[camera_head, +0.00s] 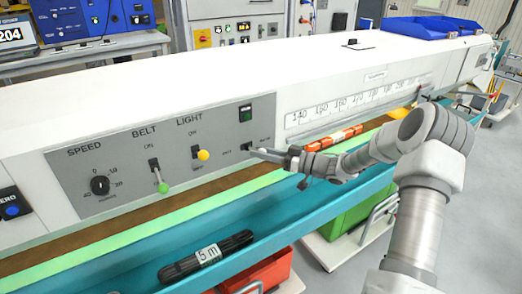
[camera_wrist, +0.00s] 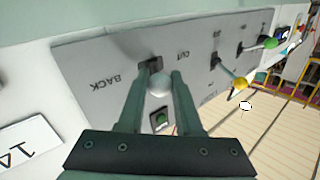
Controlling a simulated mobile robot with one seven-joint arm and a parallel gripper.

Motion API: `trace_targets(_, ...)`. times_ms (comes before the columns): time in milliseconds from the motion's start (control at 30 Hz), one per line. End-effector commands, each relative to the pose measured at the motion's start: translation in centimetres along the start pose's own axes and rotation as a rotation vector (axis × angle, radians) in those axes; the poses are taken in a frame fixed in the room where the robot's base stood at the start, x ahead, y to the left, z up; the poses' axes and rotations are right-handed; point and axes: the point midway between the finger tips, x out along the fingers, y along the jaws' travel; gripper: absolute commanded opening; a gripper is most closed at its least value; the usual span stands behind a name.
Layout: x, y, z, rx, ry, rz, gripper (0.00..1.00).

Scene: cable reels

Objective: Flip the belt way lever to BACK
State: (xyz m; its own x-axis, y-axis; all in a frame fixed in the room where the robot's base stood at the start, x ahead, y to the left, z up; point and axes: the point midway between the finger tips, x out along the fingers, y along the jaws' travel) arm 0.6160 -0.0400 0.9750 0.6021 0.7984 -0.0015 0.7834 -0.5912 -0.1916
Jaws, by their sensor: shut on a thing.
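The belt way lever has a pale round knob (camera_wrist: 159,87) standing out from a dark slot (camera_wrist: 150,64) in the grey panel, between the words BACK and OUT in the wrist view. My gripper (camera_wrist: 160,84) is shut on this knob, with one finger on each side. In the head view my gripper (camera_head: 262,152) reaches the panel (camera_head: 125,205) from the right, at the slot below the green-lit switch. I cannot tell clearly which way the lever leans.
On the same panel are the LIGHT lever with a yellow knob (camera_head: 203,155), the BELT lever with a green knob (camera_head: 163,188) and the SPEED dial (camera_head: 100,185). A teal rail (camera_head: 130,262) runs below. A black cable bundle (camera_head: 207,257) marked 5 m lies there.

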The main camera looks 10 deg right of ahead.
Motion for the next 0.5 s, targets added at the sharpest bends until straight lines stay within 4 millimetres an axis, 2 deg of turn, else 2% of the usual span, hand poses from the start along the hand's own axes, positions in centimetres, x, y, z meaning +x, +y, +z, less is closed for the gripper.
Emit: trace_targets(500,0.03,0.17,-0.1,-0.001,-0.006,-0.037,0.0)
